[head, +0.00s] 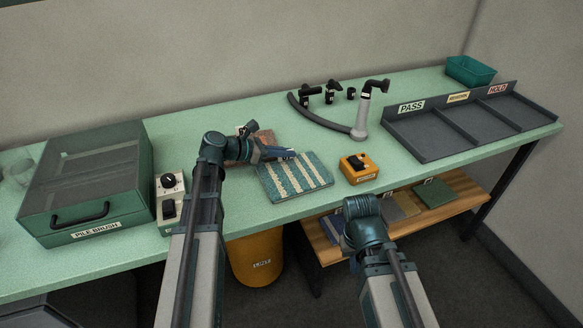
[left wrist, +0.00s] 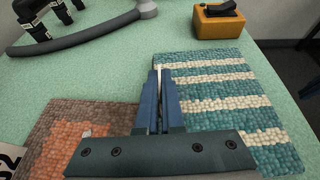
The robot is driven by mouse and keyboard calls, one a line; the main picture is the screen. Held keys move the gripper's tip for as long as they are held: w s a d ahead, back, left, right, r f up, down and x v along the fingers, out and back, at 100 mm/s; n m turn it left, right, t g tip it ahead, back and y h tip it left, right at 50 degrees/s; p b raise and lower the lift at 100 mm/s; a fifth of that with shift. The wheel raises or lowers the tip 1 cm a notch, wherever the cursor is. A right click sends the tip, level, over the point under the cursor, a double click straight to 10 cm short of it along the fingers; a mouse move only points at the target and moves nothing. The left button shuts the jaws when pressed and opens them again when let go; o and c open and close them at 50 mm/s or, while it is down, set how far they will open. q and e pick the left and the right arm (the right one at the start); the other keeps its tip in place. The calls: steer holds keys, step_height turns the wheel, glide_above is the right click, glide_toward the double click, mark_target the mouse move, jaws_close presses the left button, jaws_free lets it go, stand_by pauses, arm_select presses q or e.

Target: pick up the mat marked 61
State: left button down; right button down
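A mat with teal and cream stripes (head: 300,180) lies flat on the green bench; it also shows in the left wrist view (left wrist: 215,85). A brown and orange mat (head: 263,138) lies behind my left arm and fills the lower left of the left wrist view (left wrist: 65,135). I cannot read the number 61 on either mat. My left gripper (head: 292,153) is over the striped mat's far left edge.
An orange switch box (head: 358,169) stands right of the striped mat. A clear-lidded pile brush case (head: 90,180) and a control box (head: 171,195) are at left. A black curved rail (head: 315,118) is behind. PASS and HOLD trays (head: 460,130) and a teal bin (head: 470,70) are at right.

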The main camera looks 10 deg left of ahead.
arm_select(q)
step_height(320, 180, up, 10)
steer(key=p, duration=1)
